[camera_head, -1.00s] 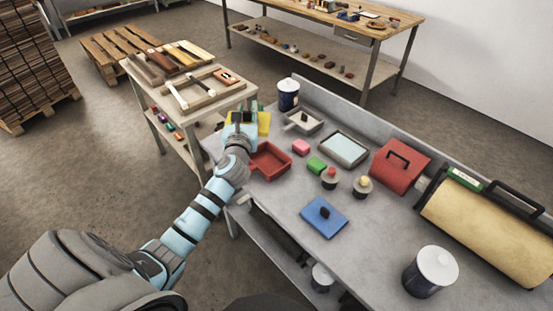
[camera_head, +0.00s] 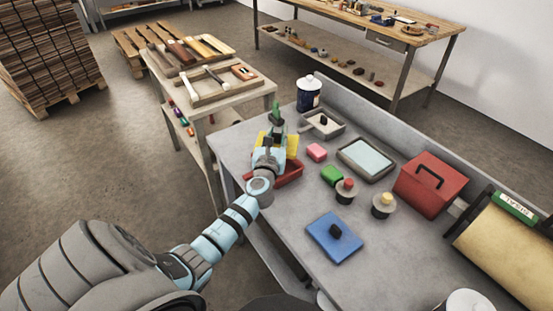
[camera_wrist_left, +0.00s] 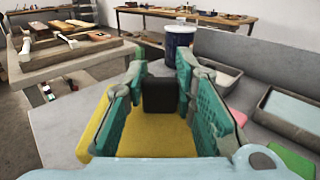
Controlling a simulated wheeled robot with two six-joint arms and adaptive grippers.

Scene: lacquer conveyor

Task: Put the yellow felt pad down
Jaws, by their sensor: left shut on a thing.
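The yellow felt pad (camera_head: 292,146) is at the bench's left end, behind the red tray (camera_head: 290,174), partly hidden by my left gripper (camera_head: 276,112). In the left wrist view, the yellow pad (camera_wrist_left: 150,138) has a black knob (camera_wrist_left: 160,95) standing between the green-faced fingers of my left gripper (camera_wrist_left: 160,82). The gripper is shut on this knob. I cannot tell whether the pad's underside touches the bench. My right gripper is not in view.
A blue pad with a black knob (camera_head: 325,243) lies on the grey bench (camera_head: 285,225). Pink (camera_head: 316,152) and green (camera_head: 331,175) blocks, a dark can (camera_head: 309,98) and a red box (camera_head: 428,190) stand around. Bare bench lies between the red tray and blue pad.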

